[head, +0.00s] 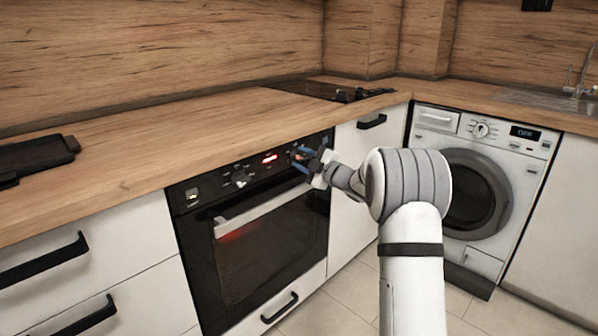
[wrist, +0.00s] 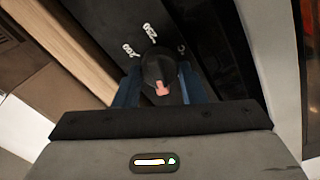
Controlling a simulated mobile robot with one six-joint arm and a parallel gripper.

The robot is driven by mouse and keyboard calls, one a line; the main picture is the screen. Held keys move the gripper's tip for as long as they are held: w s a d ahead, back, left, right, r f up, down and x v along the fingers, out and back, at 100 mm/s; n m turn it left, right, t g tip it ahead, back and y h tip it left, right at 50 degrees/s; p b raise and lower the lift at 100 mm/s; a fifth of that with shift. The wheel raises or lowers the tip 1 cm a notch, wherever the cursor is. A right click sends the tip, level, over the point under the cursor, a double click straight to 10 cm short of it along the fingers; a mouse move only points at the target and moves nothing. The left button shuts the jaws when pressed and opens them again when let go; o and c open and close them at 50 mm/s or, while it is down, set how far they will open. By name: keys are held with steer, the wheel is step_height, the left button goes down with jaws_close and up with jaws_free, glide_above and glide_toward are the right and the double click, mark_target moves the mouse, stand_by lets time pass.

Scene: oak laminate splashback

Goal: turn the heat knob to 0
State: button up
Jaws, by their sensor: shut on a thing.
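The heat knob (wrist: 157,68) is a dark round knob with a pinkish-red mark, seen close up in the wrist view. The mark sits on the knob's side towards my gripper's body, away from the printed numbers. White numbers on the black panel stand above and to the left of the knob; one looks like 250. A small round white mark, perhaps a 0, is at its upper right. My gripper (wrist: 160,82) has its blue fingers on both sides of the knob, shut on it. In the head view my gripper (head: 303,161) is at the oven panel's right end, covering most of the knob.
The black oven (head: 262,262) has a second knob (head: 241,179) and a red display (head: 269,158) left of my gripper. Its door handle (head: 262,212) runs below. A wooden worktop (head: 180,150) is above. A washing machine (head: 482,175) stands to the right.

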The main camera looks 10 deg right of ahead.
steer(key=n+b, duration=0.2)
steer(key=f+n+b, duration=0.1)
steer(key=n+b, duration=0.2)
steer(key=shift+s+a+n+y, duration=0.1)
steer(key=shift+n+y, duration=0.2)
steer(key=shift+r+n+b, duration=0.1)
steer(key=shift+n+b, duration=0.9)
steer(key=shift+n, duration=0.1)
steer(key=o, duration=1)
steer(key=shift+r, duration=0.2)
